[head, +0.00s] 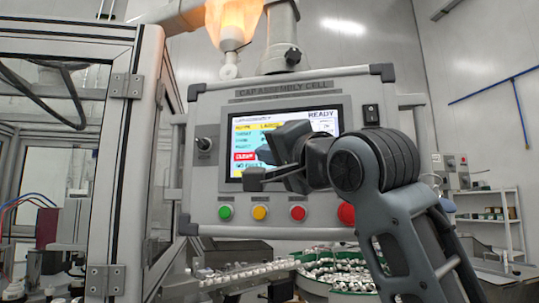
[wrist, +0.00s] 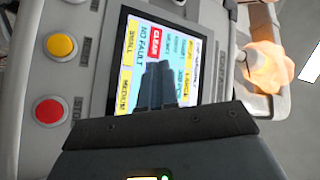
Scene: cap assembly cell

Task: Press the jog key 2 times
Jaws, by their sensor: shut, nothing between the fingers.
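The control panel (head: 364,181) with a lit touch screen (head: 250,117) faces me, and the screen reads READY. Below the screen are a green button (head: 225,212), a yellow button (head: 260,212) and a red button (head: 297,212). I cannot tell from the labels which key is the jog key. My gripper (head: 256,178) is shut and empty, in front of the screen's lower part. In the wrist view, my gripper's fingers (wrist: 157,76) cover part of the screen (wrist: 139,28), near the red CLEAR field. Contact with the screen cannot be told.
A larger red button (head: 346,213) sits at the panel's lower right, partly behind my arm. A black switch (head: 371,114) is right of the screen. A framed enclosure (head: 112,170) stands at left. A green round tray with many small parts (head: 313,277) lies below.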

